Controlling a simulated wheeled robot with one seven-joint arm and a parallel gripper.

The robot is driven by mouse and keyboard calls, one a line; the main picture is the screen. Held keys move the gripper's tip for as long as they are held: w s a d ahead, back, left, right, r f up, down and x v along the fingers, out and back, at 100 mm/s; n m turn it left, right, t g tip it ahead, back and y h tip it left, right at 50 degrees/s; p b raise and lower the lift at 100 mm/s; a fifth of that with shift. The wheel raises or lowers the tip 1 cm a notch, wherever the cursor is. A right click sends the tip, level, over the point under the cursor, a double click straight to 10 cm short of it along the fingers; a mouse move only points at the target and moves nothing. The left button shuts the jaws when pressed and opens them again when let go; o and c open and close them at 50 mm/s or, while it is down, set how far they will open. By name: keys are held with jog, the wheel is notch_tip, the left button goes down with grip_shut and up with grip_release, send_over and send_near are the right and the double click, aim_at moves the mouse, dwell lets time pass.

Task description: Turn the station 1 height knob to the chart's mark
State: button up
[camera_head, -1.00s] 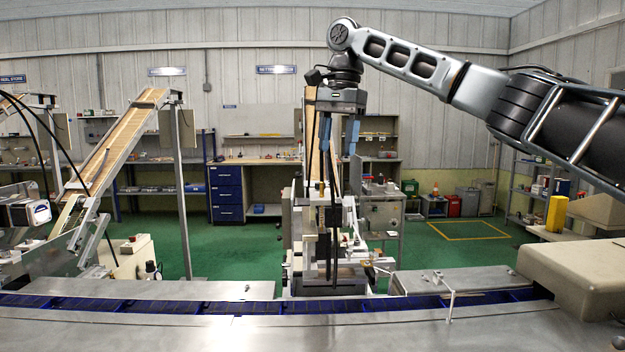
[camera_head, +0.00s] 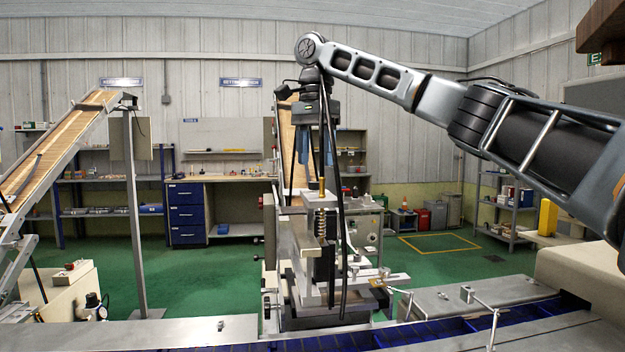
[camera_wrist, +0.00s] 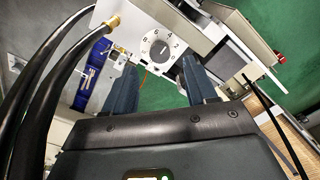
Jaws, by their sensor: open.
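In the wrist view a round white dial plate with numbers (camera_wrist: 146,41) lies on a pale machine top, with a dark and grey knob (camera_wrist: 160,50) at its centre. I cannot read a station label, the exact setting or a pointer. My gripper (camera_wrist: 160,66) is open and empty, with its two blue fingers on either side of the dial in the picture and apart from the knob. In the head view my gripper (camera_head: 317,162) points down above the middle machine (camera_head: 300,228). The dial cannot be made out there, and I see no readable chart.
A brass fitting (camera_wrist: 113,23) stands near the dial. Black hoses cross the wrist view's left side. A spring post (camera_head: 321,222) rises from the machine. A blue conveyor (camera_head: 440,329) runs in front, and a sloped wooden chute (camera_head: 62,140) stands left. Green floor (camera_head: 225,270) is open behind.

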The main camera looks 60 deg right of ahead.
aim_at(316, 182)
jog(key=shift+f, duration=2.5)
grip_shut()
